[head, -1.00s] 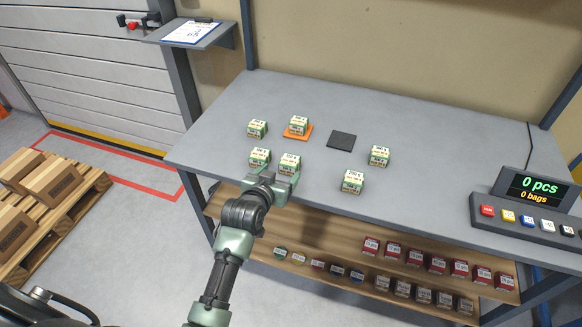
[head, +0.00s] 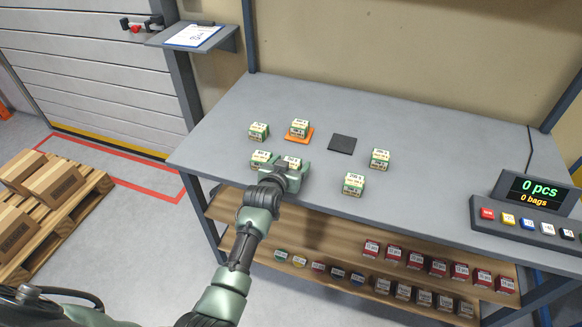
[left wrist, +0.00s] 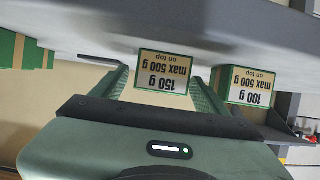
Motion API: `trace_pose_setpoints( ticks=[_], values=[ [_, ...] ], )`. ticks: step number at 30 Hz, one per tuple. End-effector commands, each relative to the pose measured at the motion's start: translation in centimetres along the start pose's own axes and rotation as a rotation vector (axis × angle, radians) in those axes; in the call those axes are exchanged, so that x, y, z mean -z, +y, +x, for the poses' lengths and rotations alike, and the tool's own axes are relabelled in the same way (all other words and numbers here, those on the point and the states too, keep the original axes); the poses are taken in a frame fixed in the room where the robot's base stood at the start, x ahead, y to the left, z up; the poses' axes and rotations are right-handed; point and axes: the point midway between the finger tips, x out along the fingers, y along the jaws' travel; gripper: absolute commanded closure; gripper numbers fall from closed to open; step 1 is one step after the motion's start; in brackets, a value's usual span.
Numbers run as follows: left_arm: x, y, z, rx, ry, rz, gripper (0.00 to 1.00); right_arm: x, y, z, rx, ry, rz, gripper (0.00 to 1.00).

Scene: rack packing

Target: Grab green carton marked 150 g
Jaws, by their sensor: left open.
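The green carton marked 150 g (left wrist: 163,72) shows upside down in the left wrist view, between the two fingers of my left gripper (left wrist: 163,92). In the head view the same carton (head: 292,161) stands near the table's front edge, its lower part hidden by my left gripper (head: 288,172). The gripper is open, with its fingers reaching toward the carton's two sides; I cannot tell whether they touch it. A green carton marked 100 g (left wrist: 248,87) is just outside one finger; in the head view it stands left of the gripper (head: 261,159). My right gripper is not in view.
Other green-and-white cartons stand on the grey table (head: 225,130): one at back left (head: 258,131), one on an orange pad (head: 299,128), two at right (head: 380,158) (head: 354,184). A dark square pad (head: 342,144) is empty. A button panel (head: 525,222) is at far right.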

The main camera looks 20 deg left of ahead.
Motion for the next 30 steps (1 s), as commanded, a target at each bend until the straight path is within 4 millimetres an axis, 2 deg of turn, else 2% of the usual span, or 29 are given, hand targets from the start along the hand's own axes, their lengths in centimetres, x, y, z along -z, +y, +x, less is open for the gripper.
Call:
trace_pose_setpoints(
  ticks=[2, 10, 17, 22, 26, 30],
  values=[
    [0.0, 0.0, 0.0, 0.0, 0.0, 0.0, 0.25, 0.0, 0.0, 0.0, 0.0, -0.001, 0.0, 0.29],
    [0.0, 0.0, 0.0, 0.0, -0.001, 0.0, 0.98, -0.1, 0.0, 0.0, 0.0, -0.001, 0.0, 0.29],
    [0.1, 0.0, -0.1, 0.0, 0.001, 0.0, 0.97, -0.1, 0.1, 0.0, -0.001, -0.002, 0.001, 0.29],
    [0.9, 0.0, -0.4, 0.0, 0.002, 0.0, 0.97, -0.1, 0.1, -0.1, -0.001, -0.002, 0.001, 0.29],
    [2.8, 0.0, -1.1, 0.0, 0.006, 0.0, 0.97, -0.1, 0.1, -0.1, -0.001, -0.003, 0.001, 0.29],
    [6.2, 0.0, -2.5, 0.001, 0.009, 0.0, 0.97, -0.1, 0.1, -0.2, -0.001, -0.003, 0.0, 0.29]
  ],
)
